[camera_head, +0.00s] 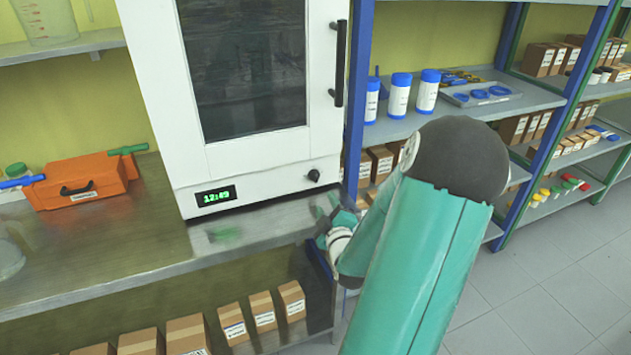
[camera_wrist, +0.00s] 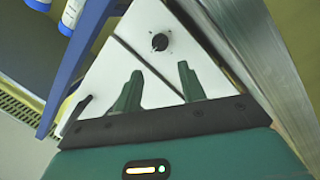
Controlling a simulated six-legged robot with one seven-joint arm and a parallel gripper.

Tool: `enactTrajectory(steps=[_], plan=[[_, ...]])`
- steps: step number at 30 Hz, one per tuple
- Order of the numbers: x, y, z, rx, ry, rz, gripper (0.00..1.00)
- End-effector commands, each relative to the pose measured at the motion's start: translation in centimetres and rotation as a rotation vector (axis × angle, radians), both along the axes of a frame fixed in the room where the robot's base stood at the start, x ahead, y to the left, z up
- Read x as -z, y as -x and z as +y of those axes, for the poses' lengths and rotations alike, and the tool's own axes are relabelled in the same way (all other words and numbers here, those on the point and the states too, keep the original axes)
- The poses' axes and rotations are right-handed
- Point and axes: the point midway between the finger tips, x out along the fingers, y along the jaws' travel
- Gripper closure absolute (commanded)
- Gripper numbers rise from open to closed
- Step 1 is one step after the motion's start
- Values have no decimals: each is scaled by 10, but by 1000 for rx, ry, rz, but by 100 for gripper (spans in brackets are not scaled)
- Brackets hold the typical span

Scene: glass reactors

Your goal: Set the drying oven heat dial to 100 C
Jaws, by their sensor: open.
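The white drying oven (camera_head: 255,180) stands on a metal bench, with a dark window and a black vertical door handle (camera_head: 340,63). Its small black heat dial (camera_head: 314,175) is at the lower right of the front panel. A green display (camera_head: 216,196) reading about 12:09 is at the lower left. In the wrist view the dial (camera_wrist: 160,42) shows beyond my fingers, with marks around it too small to read. My gripper (camera_wrist: 160,82) is open and empty, its two green fingers apart and short of the dial. In the head view my gripper (camera_head: 326,212) is below the dial, partly hidden by my arm.
The metal bench (camera_head: 120,245) runs under the oven, with an orange case (camera_head: 80,182) to the left. Blue shelving (camera_head: 358,90) with white blue-capped bottles (camera_head: 399,95) stands close on the right. Cardboard boxes (camera_head: 262,312) sit below the bench.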

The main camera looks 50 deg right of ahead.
Motion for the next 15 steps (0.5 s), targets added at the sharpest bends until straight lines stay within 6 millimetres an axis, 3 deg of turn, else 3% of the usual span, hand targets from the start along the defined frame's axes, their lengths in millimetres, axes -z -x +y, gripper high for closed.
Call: enactTrajectory(steps=[15], plan=[[0,-77,-62,-1,-3,-2,60]])
